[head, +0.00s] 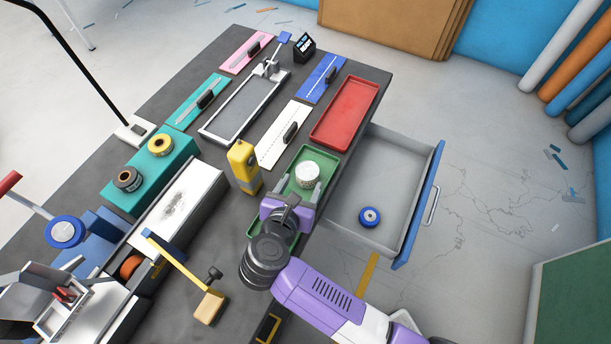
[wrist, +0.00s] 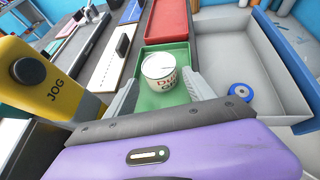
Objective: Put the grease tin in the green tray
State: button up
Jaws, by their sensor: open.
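The grease tin (head: 307,172) is a white can with a pale speckled top and dark lettering. It appears to stand upright in the green tray (head: 290,190), toward its far end. It also shows in the wrist view (wrist: 160,70), where the green tray (wrist: 148,100) surrounds it. My gripper (head: 301,188) is open over the tray. In the wrist view its fingers (wrist: 163,84) lie either side of the tin's near part, with gaps visible. Part of the tray is hidden beneath my gripper.
An open drawer (head: 345,205) on the right holds a blue roll (head: 369,217). A white board (head: 284,134) lies behind the bottle.

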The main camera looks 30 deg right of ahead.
jog(key=shift+v, duration=2.8)
jog(key=s+d+r+n+t+h, duration=0.2)
jog(key=s+d+r+n+t, duration=0.8)
jog(key=d+r+n, duration=0.5)
jog(key=s+a+f+n+g+y, duration=0.1)
jog(key=s+n+y, duration=0.4)
jog(key=n, duration=0.9)
jog(key=s+a+f+n+g+y, duration=0.2)
jog(key=s+a+n+y, duration=0.3)
jog(key=s+n, duration=0.6)
jog(key=a+n+g, duration=0.1)
jog(key=n, duration=0.3)
jog(key=shift+s+a+n, duration=0.25)
jog(key=shift+s+n, duration=0.05)
jog(key=shift+s, duration=0.1)
jog(key=shift+f, duration=0.15)
